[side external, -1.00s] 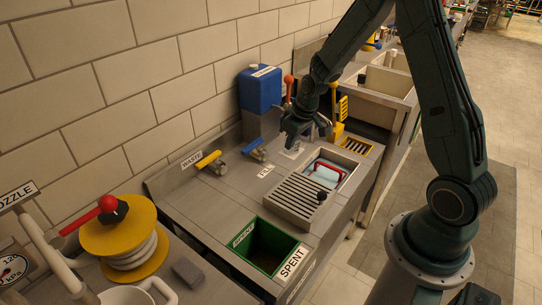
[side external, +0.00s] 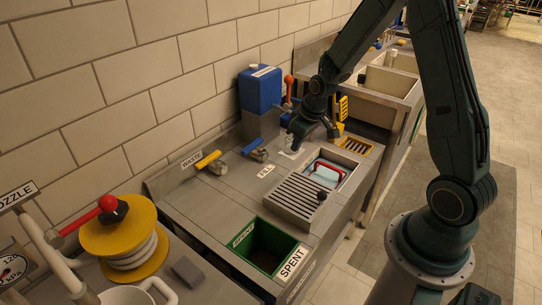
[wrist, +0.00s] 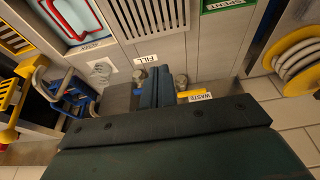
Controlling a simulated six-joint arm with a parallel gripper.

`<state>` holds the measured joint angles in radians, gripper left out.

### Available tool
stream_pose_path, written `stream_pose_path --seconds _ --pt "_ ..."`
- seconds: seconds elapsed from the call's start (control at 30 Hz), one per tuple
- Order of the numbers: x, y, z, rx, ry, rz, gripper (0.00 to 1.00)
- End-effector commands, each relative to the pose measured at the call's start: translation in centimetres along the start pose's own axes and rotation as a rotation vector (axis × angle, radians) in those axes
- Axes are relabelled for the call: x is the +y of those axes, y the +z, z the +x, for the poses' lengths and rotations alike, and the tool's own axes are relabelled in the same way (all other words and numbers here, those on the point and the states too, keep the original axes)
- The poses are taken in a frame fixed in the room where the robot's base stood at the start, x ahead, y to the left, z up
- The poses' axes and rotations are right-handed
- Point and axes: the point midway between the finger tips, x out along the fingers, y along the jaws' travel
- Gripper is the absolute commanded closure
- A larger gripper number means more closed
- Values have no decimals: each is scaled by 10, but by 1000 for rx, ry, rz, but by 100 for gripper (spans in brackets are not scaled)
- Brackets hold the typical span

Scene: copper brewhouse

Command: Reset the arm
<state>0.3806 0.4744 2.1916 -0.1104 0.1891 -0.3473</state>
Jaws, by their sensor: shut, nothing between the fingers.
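My gripper (side external: 298,143) is shut and empty. In the wrist view my shut fingers (wrist: 156,88) point toward the counter's back edge, between the FILL label (wrist: 147,59) and the WASTE label (wrist: 196,97). The exact gap between fingertips and counter cannot be told.
The counter holds a yellow-handled valve (side external: 208,160), a slotted grate (side external: 292,200), a recess with a red frame (side external: 326,172) and a green SPENT bin (side external: 250,246). A yellow hose reel (side external: 110,235) stands front left. A tiled wall (side external: 110,90) is behind.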

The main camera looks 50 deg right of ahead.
Motion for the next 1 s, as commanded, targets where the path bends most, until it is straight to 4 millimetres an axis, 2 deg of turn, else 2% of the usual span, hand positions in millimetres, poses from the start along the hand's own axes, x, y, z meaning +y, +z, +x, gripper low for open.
stream_pose_path --seconds 0.27,0.47,0.77,1.0 --pt "-24 -6 -57 28 10 -15 100" --pt "-44 -1 -103 49 18 -21 100" --pt "-73 18 -164 82 22 -26 100" --pt "-93 43 -206 109 23 -22 100"
